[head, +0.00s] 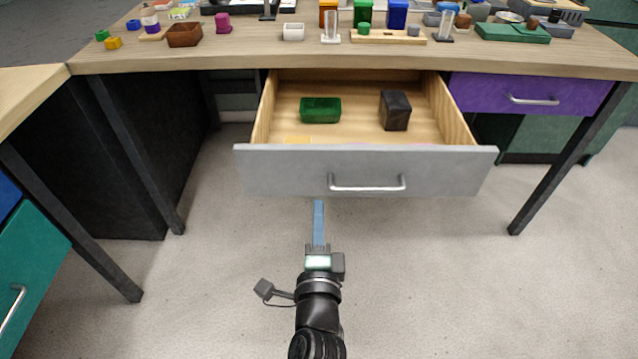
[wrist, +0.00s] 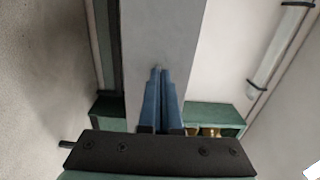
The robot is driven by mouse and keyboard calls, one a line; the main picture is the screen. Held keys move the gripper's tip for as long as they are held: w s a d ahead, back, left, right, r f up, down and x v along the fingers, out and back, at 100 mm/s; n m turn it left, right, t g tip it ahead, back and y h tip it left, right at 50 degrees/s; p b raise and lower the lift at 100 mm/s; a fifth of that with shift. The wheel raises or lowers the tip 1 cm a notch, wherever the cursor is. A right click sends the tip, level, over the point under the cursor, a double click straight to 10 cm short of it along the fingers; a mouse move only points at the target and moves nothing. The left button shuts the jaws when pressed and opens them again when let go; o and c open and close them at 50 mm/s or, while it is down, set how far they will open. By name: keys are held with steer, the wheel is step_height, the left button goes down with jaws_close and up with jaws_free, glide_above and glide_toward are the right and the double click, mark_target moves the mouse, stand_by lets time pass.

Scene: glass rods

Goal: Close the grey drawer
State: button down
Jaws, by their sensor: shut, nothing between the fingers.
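The grey drawer (head: 275,172) is pulled well out from under the desk, its wooden inside showing. Its silver bar handle (head: 367,188) is on the front face. In the wrist view the fingertips (wrist: 160,70) overlap a grey panel (wrist: 162,30), likely the drawer front. I cannot tell whether they touch it.
The desktop (head: 240,50) above holds several blocks, cups and trays. A shut purple drawer (head: 530,93) is to the right. Dark desk legs stand either side. Another desk with a teal drawer (head: 30,265) is at left. The floor before the drawer is clear.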

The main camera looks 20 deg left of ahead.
mark_target(319, 174)
steer(key=b+x, duration=0.1)
steer(key=x, duration=0.6)
steer(key=shift+w, duration=0.1)
